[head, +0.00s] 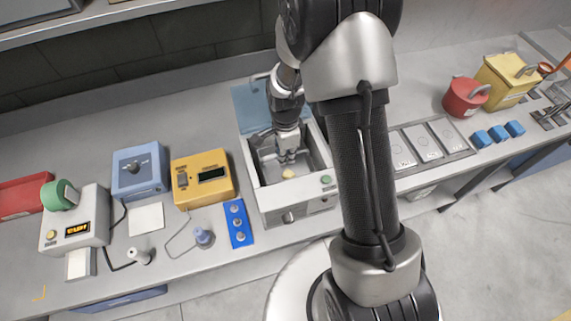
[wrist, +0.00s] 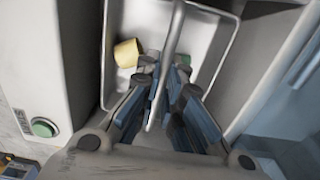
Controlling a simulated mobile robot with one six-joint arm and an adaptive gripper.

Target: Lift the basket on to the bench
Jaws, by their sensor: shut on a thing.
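The grey basket (wrist: 112,75) sits inside the open tank (head: 285,203) on the bench. A thin grey handle (wrist: 176,32) crosses over it in the wrist view. My gripper (head: 287,158) reaches down into the tank. In the wrist view its fingers (wrist: 168,100) are closed on the handle. A yellow piece (wrist: 127,53) lies in the basket, and it also shows in the head view (head: 288,173). My gripper and arm hide part of the basket in the head view.
The tank's blue lid (head: 253,105) stands open behind it. A yellow box (head: 203,180), a blue box (head: 138,172) and a blue block with knobs (head: 238,224) stand to the left. Grey plates (head: 423,143) lie to the right. Bare bench (head: 190,121) shows behind the boxes.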

